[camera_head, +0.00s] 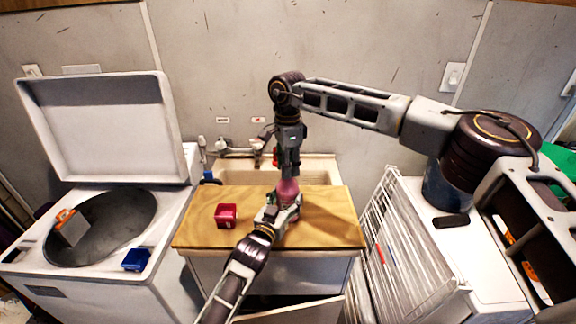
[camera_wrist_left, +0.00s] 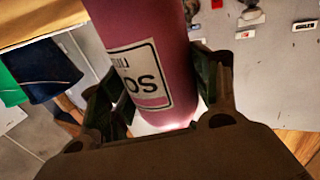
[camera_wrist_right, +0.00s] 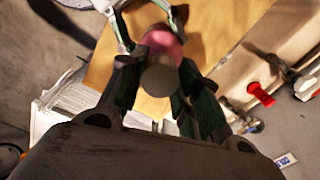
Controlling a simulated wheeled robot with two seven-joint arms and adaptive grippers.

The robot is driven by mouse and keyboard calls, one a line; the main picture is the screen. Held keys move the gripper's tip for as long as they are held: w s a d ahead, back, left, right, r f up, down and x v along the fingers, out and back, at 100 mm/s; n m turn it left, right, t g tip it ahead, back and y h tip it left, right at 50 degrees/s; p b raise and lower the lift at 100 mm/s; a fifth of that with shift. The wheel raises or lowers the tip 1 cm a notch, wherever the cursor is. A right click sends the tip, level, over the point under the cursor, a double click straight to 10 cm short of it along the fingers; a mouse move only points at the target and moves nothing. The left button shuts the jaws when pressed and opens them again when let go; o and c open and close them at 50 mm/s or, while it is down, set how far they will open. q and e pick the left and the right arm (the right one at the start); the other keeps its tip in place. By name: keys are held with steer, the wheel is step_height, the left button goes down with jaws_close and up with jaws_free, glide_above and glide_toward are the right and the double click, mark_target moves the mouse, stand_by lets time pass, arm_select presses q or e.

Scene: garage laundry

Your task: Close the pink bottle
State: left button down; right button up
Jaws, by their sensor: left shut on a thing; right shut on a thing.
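The pink bottle (camera_head: 288,188) stands upright on the wooden counter. My left gripper (camera_head: 287,204) is shut around its lower body from the front. In the left wrist view the bottle (camera_wrist_left: 150,55), with a white label, sits between the fingers. My right gripper (camera_head: 289,172) points straight down over the bottle's top. In the right wrist view it is shut on a round greyish cap (camera_wrist_right: 160,79), with the pink bottle (camera_wrist_right: 160,42) right behind it. The cap is lined up with the bottle; whether it touches or sits on the neck is hidden.
A small red box (camera_head: 226,213) stands on the counter (camera_head: 330,228) left of the bottle. A sink with a faucet (camera_head: 240,147) is behind. An open top-loading washer (camera_head: 160,225) is at left with a blue box (camera_head: 136,259). A white drying rack (camera_head: 405,250) stands at right.

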steer(key=m, duration=0.5)
steer(key=shift+m, duration=0.3)
steer(key=m, duration=1)
steer(key=shift+m, duration=0.4)
steer(key=m, duration=0.6)
steer(key=o, duration=1.2)
steer(key=shift+r, duration=5.95)
